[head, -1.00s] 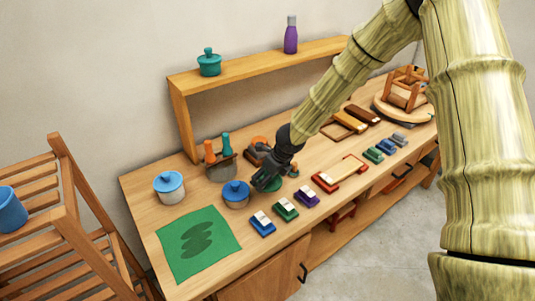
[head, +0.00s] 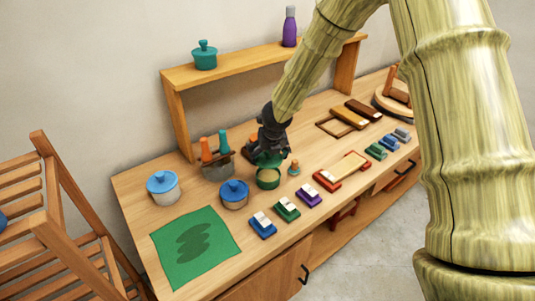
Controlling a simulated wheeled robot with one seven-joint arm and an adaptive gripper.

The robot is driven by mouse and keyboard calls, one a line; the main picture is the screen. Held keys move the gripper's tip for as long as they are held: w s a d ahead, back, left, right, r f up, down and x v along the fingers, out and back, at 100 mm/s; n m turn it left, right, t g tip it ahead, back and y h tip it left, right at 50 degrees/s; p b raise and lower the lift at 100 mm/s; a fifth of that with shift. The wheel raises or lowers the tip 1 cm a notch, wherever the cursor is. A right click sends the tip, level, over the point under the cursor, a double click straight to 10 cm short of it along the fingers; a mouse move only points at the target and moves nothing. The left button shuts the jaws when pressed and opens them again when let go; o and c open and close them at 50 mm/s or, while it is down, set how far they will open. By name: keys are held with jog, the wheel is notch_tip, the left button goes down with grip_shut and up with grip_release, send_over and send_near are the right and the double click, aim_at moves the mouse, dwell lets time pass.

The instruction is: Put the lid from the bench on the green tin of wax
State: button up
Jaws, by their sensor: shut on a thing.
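The green tin of wax (head: 268,183) stands on the bench, with pale wax showing at its open top. My gripper (head: 267,150) is shut on the green lid (head: 266,161). It holds the lid just above the back of the tin, a little tilted. A narrow gap seems to show between the lid and the tin's rim. The fingers hide the lid's knob and part of its top.
A blue-lidded tin (head: 234,194) stands close left of the green tin, and a larger blue-lidded pot (head: 163,187) farther left. A holder with orange and teal handles (head: 216,165) is behind. A small orange-topped piece (head: 294,168) is close right. Several coloured blocks line the front.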

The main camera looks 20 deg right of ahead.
jog(key=shift+f+b, duration=2.3)
jog(key=shift+f, duration=0.55)
jog(key=shift+w+f+b, duration=0.1)
jog(key=shift+f+b, duration=0.45)
jog(key=shift+b, duration=0.05)
jog(key=o, duration=0.7)
jog(key=shift+r, duration=0.15)
jog(key=shift+r+p, duration=2.95)
jog(key=shift+r, duration=0.45)
